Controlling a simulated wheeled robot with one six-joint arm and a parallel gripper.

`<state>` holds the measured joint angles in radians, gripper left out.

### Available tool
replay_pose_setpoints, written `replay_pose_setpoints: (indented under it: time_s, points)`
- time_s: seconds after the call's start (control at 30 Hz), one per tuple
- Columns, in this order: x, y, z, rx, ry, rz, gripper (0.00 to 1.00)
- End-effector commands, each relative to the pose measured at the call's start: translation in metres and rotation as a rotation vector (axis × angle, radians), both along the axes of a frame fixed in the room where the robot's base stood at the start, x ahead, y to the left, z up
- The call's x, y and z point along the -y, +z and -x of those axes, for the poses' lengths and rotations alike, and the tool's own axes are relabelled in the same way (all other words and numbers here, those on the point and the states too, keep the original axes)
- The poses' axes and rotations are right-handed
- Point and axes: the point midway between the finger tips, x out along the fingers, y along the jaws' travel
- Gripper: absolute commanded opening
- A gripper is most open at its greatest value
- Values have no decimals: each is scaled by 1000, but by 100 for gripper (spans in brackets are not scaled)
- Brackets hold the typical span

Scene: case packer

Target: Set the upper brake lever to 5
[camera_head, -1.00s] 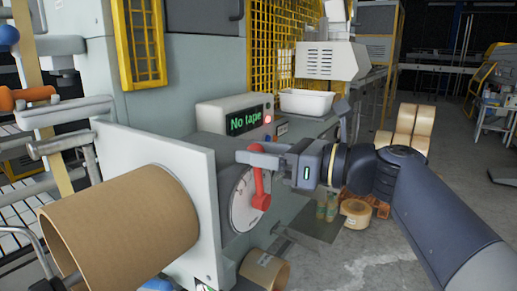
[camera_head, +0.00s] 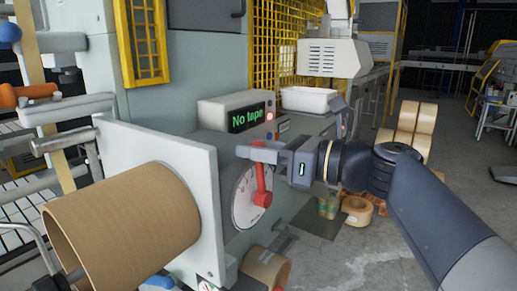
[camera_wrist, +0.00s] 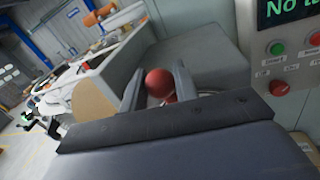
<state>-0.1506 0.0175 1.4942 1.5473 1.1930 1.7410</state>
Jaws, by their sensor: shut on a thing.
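The red brake lever (camera_head: 260,182) stands nearly upright in front of a round white dial (camera_head: 243,204) on the side of the grey plate. The dial's numbers are too small to read. My gripper (camera_head: 261,153) is at the lever's top end, coming from the right. In the wrist view the lever's red ball knob (camera_wrist: 159,83) sits between the two fingers of my gripper (camera_wrist: 159,86), which is shut on it. The lever's lower part is hidden in the wrist view.
A large brown tape roll (camera_head: 125,225) is mounted left of the grey plate (camera_head: 205,175). A display (camera_head: 247,117) reading "No tape" stands behind the lever. Loose tape rolls (camera_head: 357,209) lie on the floor to the right. Green and red buttons (camera_wrist: 278,88) show in the wrist view.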

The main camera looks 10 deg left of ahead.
Motion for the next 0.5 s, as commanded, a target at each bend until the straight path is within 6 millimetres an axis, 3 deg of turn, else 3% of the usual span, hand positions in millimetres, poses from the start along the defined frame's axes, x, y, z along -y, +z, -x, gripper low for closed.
replay_pose_setpoints:
  time_s: [0.5]
  points:
    - [4, 7, -11, -100, 0, -39, 0]
